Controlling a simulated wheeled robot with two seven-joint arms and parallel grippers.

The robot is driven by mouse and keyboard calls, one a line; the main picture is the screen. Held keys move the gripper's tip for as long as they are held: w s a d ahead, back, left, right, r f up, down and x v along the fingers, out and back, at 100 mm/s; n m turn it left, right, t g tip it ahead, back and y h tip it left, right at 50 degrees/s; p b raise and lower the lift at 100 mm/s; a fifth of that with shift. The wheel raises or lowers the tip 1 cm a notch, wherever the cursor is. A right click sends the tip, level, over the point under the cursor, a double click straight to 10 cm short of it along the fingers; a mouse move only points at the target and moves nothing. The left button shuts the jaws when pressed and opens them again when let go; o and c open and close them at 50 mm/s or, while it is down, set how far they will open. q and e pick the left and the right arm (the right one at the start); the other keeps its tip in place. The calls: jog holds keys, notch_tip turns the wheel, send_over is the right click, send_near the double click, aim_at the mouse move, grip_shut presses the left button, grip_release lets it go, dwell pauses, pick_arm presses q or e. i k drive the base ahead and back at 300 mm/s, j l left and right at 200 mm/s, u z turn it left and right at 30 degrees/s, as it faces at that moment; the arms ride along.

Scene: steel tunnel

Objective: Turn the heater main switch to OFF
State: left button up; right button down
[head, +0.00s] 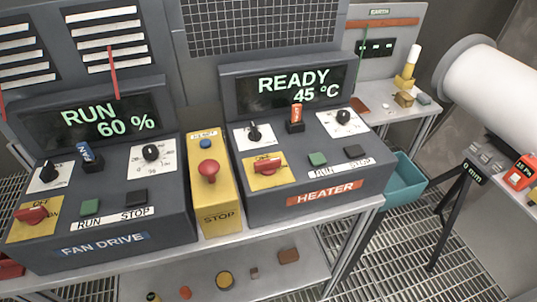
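The heater box (328,186) is a dark console on the bench, right of the yellow stop box. Its display (300,85) reads READY and 45 °C. Its main switch (268,165) is a red handle on a yellow plate at the box's left front, below a small black knob. The handle lies roughly sideways, and its plate has small lettering that is hard to read at this size. Neither of my grippers is in view.
The fan drive box (100,215) at left shows RUN 60 % and has a similar red switch (31,214). The yellow box (215,195) with a red stop button (208,170) stands between the consoles. A teal bin (402,180) and black tripod (450,215) are at right.

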aim_at(267, 167)
jog(key=u, duration=0.35)
jog(key=l+u, duration=0.3)
jog(key=u, duration=0.15)
jog(key=k+l+u, duration=0.2)
jog(key=u, duration=0.25)
jog(key=k+l+u, duration=0.15)
jog(key=l+u, duration=0.15)
jog(key=u, duration=0.15)
jog(key=k+l, duration=0.15)
